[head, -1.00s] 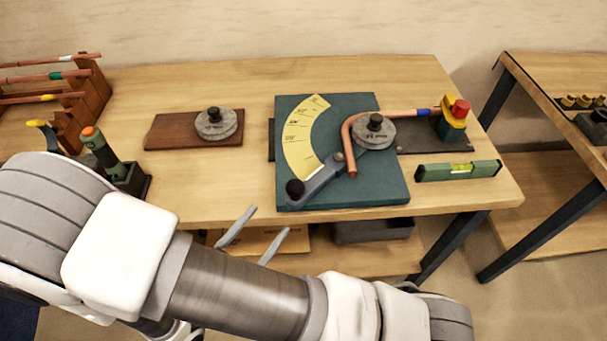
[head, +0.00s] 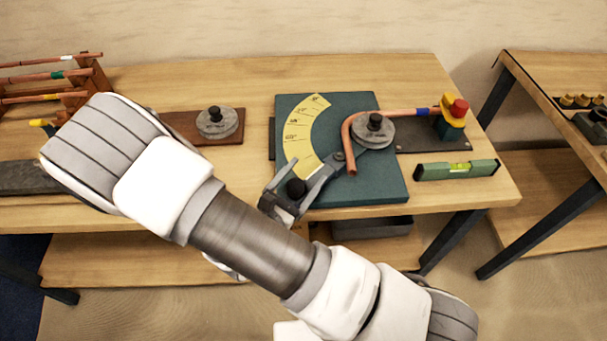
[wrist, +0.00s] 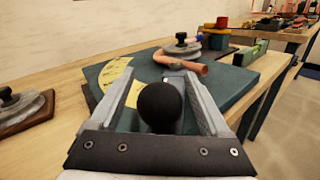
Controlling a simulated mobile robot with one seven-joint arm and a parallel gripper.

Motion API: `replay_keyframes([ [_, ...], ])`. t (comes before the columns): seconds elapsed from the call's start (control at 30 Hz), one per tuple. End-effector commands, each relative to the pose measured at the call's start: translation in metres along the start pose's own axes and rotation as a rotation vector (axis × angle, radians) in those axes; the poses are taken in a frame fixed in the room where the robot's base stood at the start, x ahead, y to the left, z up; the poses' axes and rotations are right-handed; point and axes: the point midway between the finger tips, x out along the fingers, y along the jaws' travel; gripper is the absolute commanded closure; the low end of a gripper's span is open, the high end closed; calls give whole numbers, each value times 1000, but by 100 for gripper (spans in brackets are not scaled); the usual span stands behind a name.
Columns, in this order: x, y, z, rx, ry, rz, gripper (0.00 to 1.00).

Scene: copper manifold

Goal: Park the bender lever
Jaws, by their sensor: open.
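The bender lever (head: 322,174) is a grey bar on the teal bender plate (head: 380,188), running from the round former (head: 373,130) down-left to a black ball knob (head: 296,188). The knob also shows large in the wrist view (wrist: 160,105). My gripper (head: 285,185) is open at the knob, with one finger on each side of it. In the wrist view gaps show between the knob and both fingers (wrist: 160,98). A copper pipe (head: 352,152) is bent around the former, its short end pointing toward the front. The yellow angle scale (head: 300,135) lies left of the lever.
A green level (head: 457,169) lies right of the plate. A yellow clamp with a red knob (head: 456,108) stands behind it. Another round former (head: 216,122) sits on a brown board at left. My arm hides the table's front left.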

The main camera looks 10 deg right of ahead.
Motion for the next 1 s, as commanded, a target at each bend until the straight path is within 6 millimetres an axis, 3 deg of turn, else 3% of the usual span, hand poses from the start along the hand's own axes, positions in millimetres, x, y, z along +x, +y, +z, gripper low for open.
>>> replay_keyframes([
  [0.13,0,0,0,0,0,0,23],
  [0.57,0,0,0,0,0,0,100],
  [1.0,0,2,0,1,-1,-7,100],
])
